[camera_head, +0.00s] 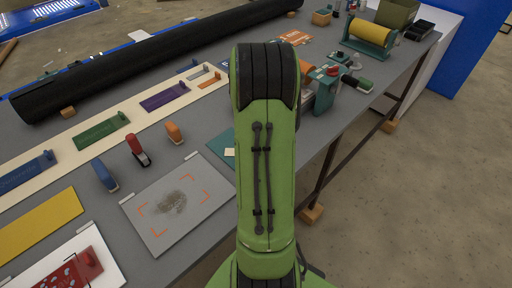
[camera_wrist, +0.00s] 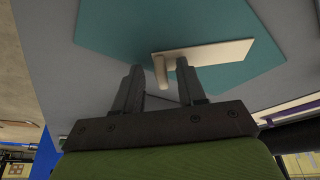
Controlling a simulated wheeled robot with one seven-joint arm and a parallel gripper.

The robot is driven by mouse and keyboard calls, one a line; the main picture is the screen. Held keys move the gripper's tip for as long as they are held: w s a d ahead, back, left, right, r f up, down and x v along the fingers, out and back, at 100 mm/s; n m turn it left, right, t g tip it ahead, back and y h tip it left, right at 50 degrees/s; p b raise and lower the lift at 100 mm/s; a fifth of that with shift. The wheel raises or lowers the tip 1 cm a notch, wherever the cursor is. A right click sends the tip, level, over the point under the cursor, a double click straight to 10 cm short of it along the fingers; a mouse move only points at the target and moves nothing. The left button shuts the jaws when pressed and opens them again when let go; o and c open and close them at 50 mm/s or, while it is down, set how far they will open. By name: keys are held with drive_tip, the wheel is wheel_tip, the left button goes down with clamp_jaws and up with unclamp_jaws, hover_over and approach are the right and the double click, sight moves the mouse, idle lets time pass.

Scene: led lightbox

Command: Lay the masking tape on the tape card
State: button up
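The teal tape card (camera_head: 219,144) lies on the grey table just left of my green arm, which hides part of it. The masking tape appears as a flat cream strip (camera_head: 230,152) over the card. In the wrist view, the strip (camera_wrist: 215,54) lies against the teal card (camera_wrist: 110,35) and has a short upright tab at its left end. My gripper (camera_wrist: 159,66) is open, with one finger on each side of the tab and visible gaps. The wrist view does not clearly show whether the strip is fully flat on the card. The head view hides my gripper behind the arm.
A grey board with orange corner marks (camera_head: 205,205) lies left of the card. Small orange (camera_head: 174,133), red (camera_head: 137,150) and blue (camera_head: 104,175) blocks stand nearby. A teal dispenser (camera_head: 325,95) stands right of the arm. A black roll (camera_head: 130,65) runs along the far edge.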

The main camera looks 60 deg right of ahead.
drive_tip(key=p+v, duration=0.2)
drive_tip(key=v, duration=1)
drive_tip(key=w+a+r+n+t, duration=0.1)
drive_tip(key=w+a+r+n, duration=0.15)
drive_tip(key=a, duration=0.25)
drive_tip(key=w+a+r+n, duration=0.1)
drive_tip(key=a+r, duration=0.3)
drive_tip(key=a, duration=0.2)
drive_tip(key=s+a+r+n+t+y, duration=0.1)
drive_tip(key=s+a+n, duration=0.3)
drive_tip(key=a, duration=0.5)
drive_tip(key=s+a+r+n+t+y, duration=0.1)
drive_tip(key=s+a+r+n+y, duration=0.1)
drive_tip(key=a, duration=0.7)
drive_tip(key=shift+s+a+r+n+y, duration=0.3)
drive_tip(key=shift+s+r+n, duration=0.5)
drive_tip(key=shift+s+n, duration=0.35)
